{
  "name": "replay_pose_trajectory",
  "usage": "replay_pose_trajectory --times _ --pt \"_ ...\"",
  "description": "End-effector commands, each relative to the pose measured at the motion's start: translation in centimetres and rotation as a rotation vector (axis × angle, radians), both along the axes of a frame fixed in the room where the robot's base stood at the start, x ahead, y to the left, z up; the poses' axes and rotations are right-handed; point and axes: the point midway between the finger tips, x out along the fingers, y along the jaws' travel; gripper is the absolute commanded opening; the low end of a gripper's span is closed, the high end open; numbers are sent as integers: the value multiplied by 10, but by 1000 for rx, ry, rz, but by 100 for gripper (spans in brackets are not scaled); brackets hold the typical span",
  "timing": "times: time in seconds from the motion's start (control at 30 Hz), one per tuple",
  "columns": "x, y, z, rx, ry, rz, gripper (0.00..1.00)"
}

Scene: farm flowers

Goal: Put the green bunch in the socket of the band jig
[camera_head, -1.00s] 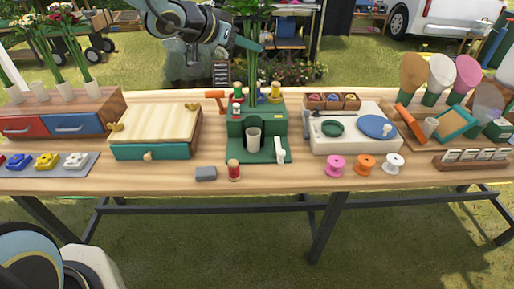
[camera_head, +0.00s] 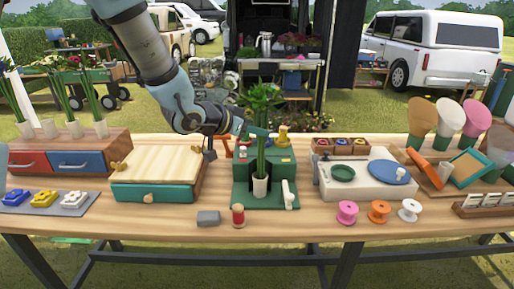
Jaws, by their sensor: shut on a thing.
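The green bunch (camera_head: 261,155) stands upright, with leafy tops above and straight green stems below. My gripper (camera_head: 261,133) comes in from the left and is shut on the stems just under the leaves. The dark green band jig (camera_head: 244,187) stands mid-table, with a pale cup-shaped socket (camera_head: 260,188) at its front. The stems run down to the socket's mouth, and their lower ends are hidden by its front wall. I cannot tell how deep they reach. A white lever (camera_head: 289,195) sits at the jig's right front.
A wooden box with a teal drawer (camera_head: 152,193) stands left of the jig. A grey block (camera_head: 208,218) and a red spool (camera_head: 238,215) lie in front. A pale board with a blue disc (camera_head: 388,173) and several spools (camera_head: 379,211) are to the right.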

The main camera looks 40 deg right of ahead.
Motion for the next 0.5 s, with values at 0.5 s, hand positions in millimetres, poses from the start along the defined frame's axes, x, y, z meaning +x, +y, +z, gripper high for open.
replay_pose_trajectory --times 0.5 --pt "0 0 -39 0 0 1 0"
